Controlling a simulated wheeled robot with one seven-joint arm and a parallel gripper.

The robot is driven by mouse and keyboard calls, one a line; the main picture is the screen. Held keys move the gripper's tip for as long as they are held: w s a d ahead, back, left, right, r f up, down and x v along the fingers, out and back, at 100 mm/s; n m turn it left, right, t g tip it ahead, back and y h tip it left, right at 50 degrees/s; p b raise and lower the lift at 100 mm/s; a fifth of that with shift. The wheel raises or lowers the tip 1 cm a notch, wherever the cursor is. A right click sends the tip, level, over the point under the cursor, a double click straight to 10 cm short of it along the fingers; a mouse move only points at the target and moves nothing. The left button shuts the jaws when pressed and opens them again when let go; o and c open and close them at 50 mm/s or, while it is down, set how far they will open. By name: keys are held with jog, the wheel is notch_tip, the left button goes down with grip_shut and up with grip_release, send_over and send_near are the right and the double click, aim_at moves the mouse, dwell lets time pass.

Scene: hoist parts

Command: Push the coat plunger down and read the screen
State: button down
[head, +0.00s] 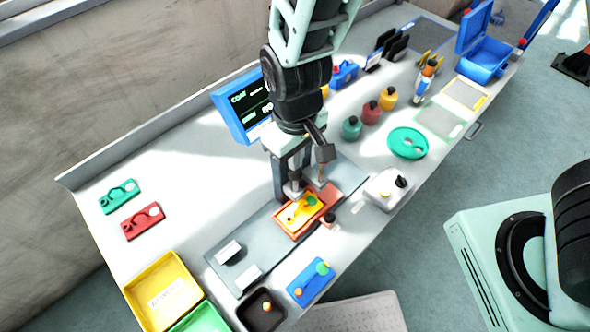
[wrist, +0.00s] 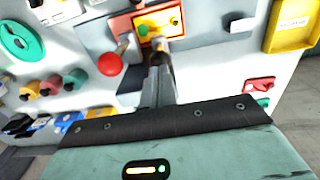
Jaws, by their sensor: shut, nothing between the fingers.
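My gripper (head: 322,150) is shut and empty, pointing down over the grey press station in the middle of the bench; its fingers show in the wrist view (wrist: 158,78). A red round knob (wrist: 110,64) stands beside the fingers, apart from them in the picture; which knob is the coat plunger I cannot tell. The press column (head: 280,178) stands behind an orange nest (head: 285,228) holding a yellow part (head: 298,211) with a green knob. The blue-framed screen (head: 235,118) shows "COAT" on its upper line; my arm hides its right part, and the rest is unreadable.
Red, yellow and green bottles (head: 371,112) and a green dish (head: 408,142) lie right of the press. A white box with a black knob (head: 388,188) sits near the front edge. Yellow (head: 160,290) and green bins stand front left. The bench's left middle is mostly clear.

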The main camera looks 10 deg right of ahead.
aim_at(296, 174)
jog(key=shift+f+b, duration=1.85)
jog(key=shift+f, duration=1.05)
notch_tip(296, 174, up, 7)
jog(key=p, duration=0.6)
jog(key=shift+f+p, duration=0.1)
jog(key=shift+p, duration=0.2)
jog(key=shift+f, duration=0.15)
jog(key=s+d+r+n+b, duration=0.1)
jog(key=s+d+r+b, duration=0.7)
jog(key=s, duration=0.3)
jog(key=shift+s+r+y, duration=0.15)
jog(key=shift+r+y, duration=0.15)
jog(key=shift+r, duration=0.1)
jog(key=shift+d, duration=0.1)
